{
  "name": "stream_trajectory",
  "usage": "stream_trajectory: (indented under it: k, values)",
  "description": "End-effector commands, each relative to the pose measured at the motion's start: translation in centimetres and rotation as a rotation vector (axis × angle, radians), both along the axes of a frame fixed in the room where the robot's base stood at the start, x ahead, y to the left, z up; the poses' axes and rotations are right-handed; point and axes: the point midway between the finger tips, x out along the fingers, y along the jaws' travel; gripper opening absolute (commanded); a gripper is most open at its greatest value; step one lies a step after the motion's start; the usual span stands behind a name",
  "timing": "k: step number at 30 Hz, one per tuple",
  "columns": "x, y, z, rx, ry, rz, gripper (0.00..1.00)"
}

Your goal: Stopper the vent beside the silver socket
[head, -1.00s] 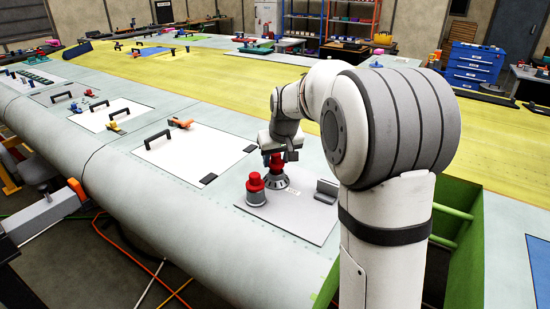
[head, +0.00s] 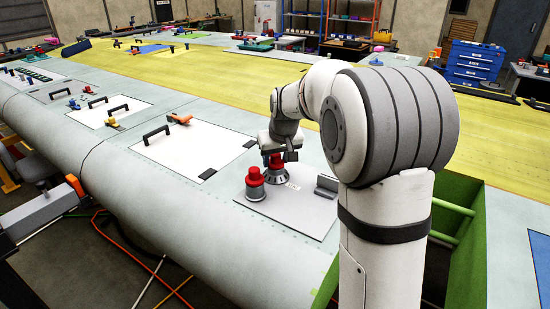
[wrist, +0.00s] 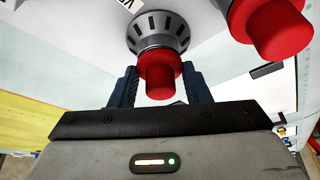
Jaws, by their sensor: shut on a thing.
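My gripper (wrist: 160,88) is shut on a red stopper (wrist: 158,68), which has a wide collar and a narrower knob. The stopper is at the mouth of the vent (wrist: 150,24), a dark flared ring with slots; the vent also shows in the head view (head: 277,176). The stopper looks upright and touches or nearly touches the vent; I cannot tell how deep it sits. Beside it, to the left in the head view, the silver socket (head: 255,193) has another red stopper (head: 253,175) on top. That second stopper is at upper right in the wrist view (wrist: 275,30).
Both stand on a light grey plate (head: 295,220) with a grey bracket (head: 326,186) at its right. A white panel (head: 195,148) with a black handle and an orange clamp (head: 180,119) lies to the left. A green frame (head: 465,215) is at right.

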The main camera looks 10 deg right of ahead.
Motion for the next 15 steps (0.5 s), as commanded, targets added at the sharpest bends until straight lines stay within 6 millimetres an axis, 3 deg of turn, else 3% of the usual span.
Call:
stream_trajectory:
  k: [10, 15]
  values:
    - [0.0, 0.02, 0.04, 0.0, 0.0, 0.0, 0.69]
    - [-0.01, 0.03, 0.02, 0.0, 0.0, 0.0, 0.69]
